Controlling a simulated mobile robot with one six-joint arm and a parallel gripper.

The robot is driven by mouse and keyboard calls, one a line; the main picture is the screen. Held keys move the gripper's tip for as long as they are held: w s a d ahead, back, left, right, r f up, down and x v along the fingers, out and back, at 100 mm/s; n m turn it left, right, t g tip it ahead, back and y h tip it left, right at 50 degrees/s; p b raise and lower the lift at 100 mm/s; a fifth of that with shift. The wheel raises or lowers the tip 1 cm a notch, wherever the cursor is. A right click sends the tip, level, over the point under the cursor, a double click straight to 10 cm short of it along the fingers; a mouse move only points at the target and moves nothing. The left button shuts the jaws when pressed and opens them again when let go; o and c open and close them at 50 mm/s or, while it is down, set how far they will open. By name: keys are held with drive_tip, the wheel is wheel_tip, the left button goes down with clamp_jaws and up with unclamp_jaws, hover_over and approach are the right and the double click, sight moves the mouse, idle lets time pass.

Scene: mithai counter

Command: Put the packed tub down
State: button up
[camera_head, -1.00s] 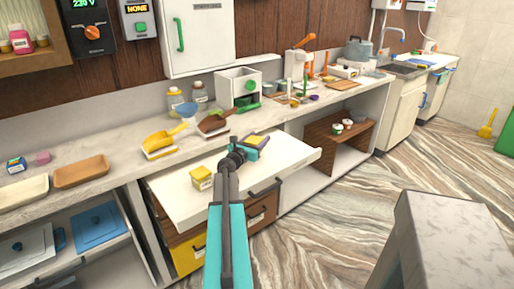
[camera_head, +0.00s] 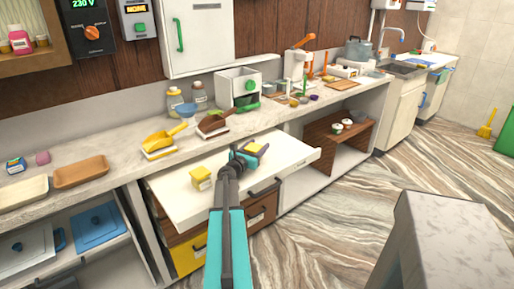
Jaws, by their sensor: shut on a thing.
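My gripper (camera_head: 245,157) is over the right half of the white pull-out board (camera_head: 292,149). It is shut on a small tub with a yellow top (camera_head: 259,147), which is partly hidden by the teal jaws. I cannot tell whether the held tub touches the board. A second yellow-topped tub (camera_head: 201,178) stands on the board to the left of my gripper, apart from it.
A white box with a green knob (camera_head: 238,87) stands further back. The board's right end is clear. Drawers (camera_head: 190,256) are below.

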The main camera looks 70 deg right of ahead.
drive_tip(key=shift+f, duration=0.15)
drive_tip(key=o, duration=1.2)
drive_tip(key=shift+r, duration=0.2)
drive_tip(key=shift+w+a+b, duration=0.2)
drive_tip(key=shift+a+b, duration=0.05)
drive_tip(key=shift+a, duration=1)
drive_tip(key=shift+w+a+b, duration=0.2)
drive_tip(key=shift+w+a, duration=0.05)
drive_tip(key=shift+a, duration=0.95)
drive_tip(key=shift+w+a+b, duration=0.2)
drive_tip(key=shift+a+b, duration=0.05)
drive_tip(key=shift+a, duration=1)
